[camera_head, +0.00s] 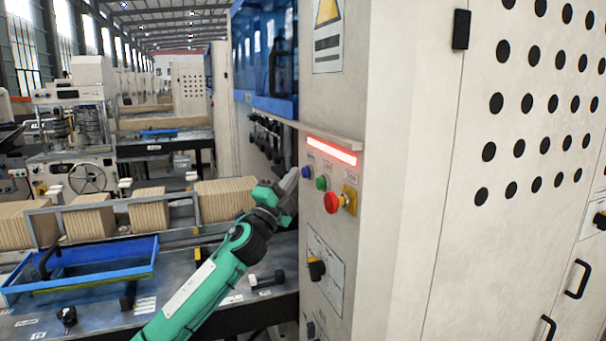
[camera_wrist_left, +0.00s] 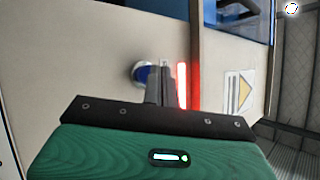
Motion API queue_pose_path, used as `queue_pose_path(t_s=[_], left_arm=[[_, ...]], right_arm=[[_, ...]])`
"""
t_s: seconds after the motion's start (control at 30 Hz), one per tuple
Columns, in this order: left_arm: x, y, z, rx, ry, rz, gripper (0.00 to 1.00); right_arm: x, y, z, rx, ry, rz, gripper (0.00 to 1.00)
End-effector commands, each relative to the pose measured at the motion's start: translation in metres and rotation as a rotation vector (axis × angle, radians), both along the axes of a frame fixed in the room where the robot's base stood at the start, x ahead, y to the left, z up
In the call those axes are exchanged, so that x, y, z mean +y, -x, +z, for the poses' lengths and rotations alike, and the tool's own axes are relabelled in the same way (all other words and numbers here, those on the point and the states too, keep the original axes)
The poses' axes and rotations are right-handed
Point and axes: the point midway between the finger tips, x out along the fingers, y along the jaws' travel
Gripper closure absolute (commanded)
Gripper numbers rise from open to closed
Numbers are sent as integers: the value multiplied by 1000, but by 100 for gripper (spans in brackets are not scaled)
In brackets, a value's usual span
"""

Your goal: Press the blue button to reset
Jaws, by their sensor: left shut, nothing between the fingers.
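The blue button (camera_head: 306,172) is on the cream panel of the machine, at the left end of a row of controls. My left gripper (camera_head: 292,178) is shut and empty, with its fingertips just left of the blue button in the head view. In the left wrist view the blue button (camera_wrist_left: 143,74) shows beside the shut fingers (camera_wrist_left: 160,82), which partly cover it. I cannot tell whether the fingertips touch it. My right gripper is not in view.
A green button (camera_head: 321,183) and a red emergency knob (camera_head: 333,203) on a yellow plate sit right of the blue one. A lit red bar (camera_head: 331,151) is above. A black rotary switch (camera_head: 317,269) is below. A blue tray (camera_head: 148,262) lies on the bench at left.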

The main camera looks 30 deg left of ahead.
Motion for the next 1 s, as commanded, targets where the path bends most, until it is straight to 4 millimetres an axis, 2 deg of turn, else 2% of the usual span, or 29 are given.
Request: queue_pose_path(t_s=[1.0], left_arm=[[-7,-8,0,0,-1,-1,100]], right_arm=[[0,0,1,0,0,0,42]])
